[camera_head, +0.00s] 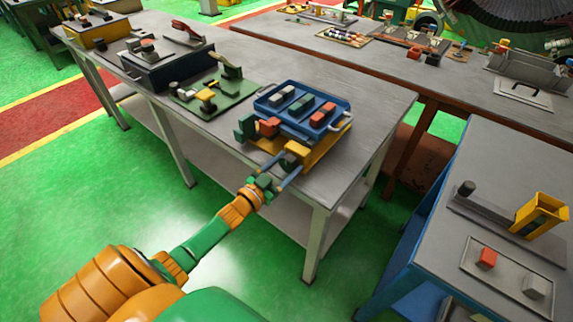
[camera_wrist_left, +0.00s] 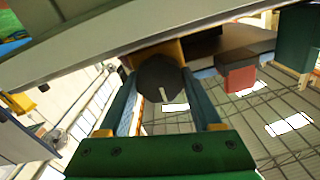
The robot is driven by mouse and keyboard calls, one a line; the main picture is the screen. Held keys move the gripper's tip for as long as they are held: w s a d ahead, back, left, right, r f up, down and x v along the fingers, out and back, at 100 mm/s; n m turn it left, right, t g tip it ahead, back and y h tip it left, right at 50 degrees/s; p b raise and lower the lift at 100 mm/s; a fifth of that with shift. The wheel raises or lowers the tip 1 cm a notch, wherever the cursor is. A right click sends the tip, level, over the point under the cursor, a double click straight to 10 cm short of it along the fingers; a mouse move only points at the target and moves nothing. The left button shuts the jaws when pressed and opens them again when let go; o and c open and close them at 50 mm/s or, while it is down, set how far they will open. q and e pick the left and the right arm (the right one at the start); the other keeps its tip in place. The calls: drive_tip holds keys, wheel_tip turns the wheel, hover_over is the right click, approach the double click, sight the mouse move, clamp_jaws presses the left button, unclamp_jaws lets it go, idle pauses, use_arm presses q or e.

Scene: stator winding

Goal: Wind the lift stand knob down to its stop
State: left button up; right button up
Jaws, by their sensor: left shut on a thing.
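The lift stand (camera_head: 322,151) has a yellow base and sits near the right end of the grey workbench. A blue tray (camera_head: 343,121) with grey, green and red blocks lies on top of it. The dark knob (camera_head: 292,158) is at the stand's front side. In the left wrist view the knob (camera_wrist_left: 158,88) is a dark many-sided disc with a pale mark line. My left gripper (camera_head: 286,166) has its two blue fingers on either side of the knob, shut on it. My right gripper is in no view.
A green block (camera_head: 243,128) and a red block (camera_head: 269,126) stand left of the knob. A blue table (camera_head: 478,180) stands at the right. The floor before the bench is clear.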

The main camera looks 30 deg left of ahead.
use_arm(q)
drive_tip(key=shift+f, duration=0.1)
idle(0.3)
drive_tip(key=o, duration=1.4)
drive_tip(key=s, duration=0.7)
drive_tip(key=shift+a, duration=0.3)
